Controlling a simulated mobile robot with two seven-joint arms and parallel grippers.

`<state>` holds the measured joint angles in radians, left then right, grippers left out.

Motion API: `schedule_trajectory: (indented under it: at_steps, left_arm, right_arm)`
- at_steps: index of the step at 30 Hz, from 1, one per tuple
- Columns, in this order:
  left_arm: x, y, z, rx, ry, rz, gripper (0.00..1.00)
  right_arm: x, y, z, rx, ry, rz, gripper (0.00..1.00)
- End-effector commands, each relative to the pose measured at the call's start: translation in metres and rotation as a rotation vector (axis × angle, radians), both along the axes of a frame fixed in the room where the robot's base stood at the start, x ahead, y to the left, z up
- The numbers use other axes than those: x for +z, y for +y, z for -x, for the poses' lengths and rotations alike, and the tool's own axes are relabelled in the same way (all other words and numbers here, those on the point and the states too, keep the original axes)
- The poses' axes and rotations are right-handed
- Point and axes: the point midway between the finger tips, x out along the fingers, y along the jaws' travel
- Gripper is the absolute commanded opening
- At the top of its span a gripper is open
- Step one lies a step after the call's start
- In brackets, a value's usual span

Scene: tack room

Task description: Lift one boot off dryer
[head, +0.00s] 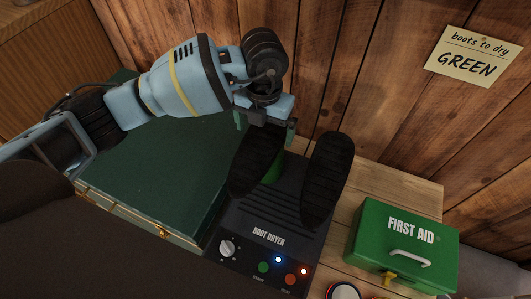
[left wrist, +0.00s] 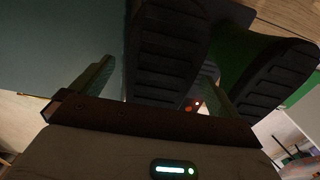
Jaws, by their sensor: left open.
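The black boot dryer (head: 255,238) stands on the wooden bench with two boots upside down on it, dark treaded soles facing up. The left boot (head: 252,172) shows a strip of green below its sole; the right boot (head: 326,180) shows only its black sole. My left gripper (head: 265,122) is open at the far end of the left boot. In the left wrist view, the left boot's sole (left wrist: 165,50) lies between my open fingers (left wrist: 155,88), with no clear contact. The right boot (left wrist: 268,78) lies outside the right finger. My right gripper is not in view.
A green first aid box (head: 395,248) sits right of the dryer. A dark green trunk (head: 150,175) with brass latches lies to the left. A plank wall stands close behind, with a note (head: 473,56) reading "boots to dry GREEN". The dryer's front has a knob (head: 227,248) and lit lamps.

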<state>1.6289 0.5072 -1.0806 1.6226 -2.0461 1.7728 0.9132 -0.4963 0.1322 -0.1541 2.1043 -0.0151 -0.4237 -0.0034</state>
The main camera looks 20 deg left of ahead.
Motion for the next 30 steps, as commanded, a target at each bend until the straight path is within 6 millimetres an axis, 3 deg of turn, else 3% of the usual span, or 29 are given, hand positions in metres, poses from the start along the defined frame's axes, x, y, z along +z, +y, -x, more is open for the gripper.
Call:
schedule_trajectory:
  at_steps: [3, 13, 22, 30]
  left_arm:
    - [-0.015, 0.000, 0.001, 0.000, 0.003, 0.000, 1.00]
    - [-0.027, -0.001, 0.001, 0.000, 0.002, 0.000, 1.00]
    - [-0.067, -0.002, 0.004, 0.000, 0.004, 0.000, 1.00]
    - [-0.070, -0.002, 0.003, -0.001, 0.000, 0.001, 1.00]
  right_arm:
    - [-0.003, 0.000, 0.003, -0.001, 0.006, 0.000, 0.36]
    - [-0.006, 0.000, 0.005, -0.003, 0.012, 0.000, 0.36]
    - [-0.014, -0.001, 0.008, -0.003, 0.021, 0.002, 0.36]
    - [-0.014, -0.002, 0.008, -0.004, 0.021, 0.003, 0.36]
